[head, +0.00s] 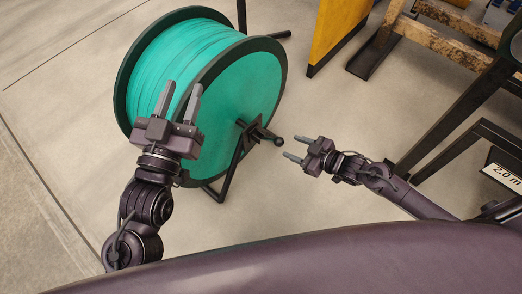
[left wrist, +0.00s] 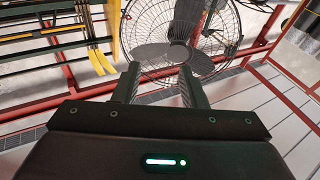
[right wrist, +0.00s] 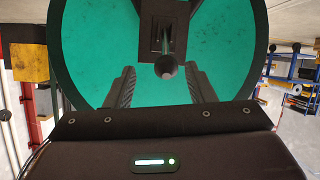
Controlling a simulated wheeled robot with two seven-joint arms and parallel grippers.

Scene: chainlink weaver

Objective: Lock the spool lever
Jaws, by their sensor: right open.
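A large spool (head: 205,88) wound with teal material and rimmed by dark flanges stands on a black frame (head: 228,180). The spool lever (head: 262,134), black with a round ball knob, sticks out from the hub on the spool's right face. My right gripper (head: 292,147) is open and empty, its fingers pointing at the knob with a small gap. In the right wrist view the knob (right wrist: 166,67) shows between and beyond the open fingertips (right wrist: 163,80), in front of the teal face. My left gripper (head: 181,98) is open and empty, in front of the spool's left part.
A yellow panel (head: 337,32) and a wooden rack (head: 450,38) stand behind on the right. Dark metal legs (head: 470,110) and a "2.0 m" label (head: 503,177) are at the right edge. The left wrist view shows a fan (left wrist: 178,40) and red rails. Bare floor lies around the spool.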

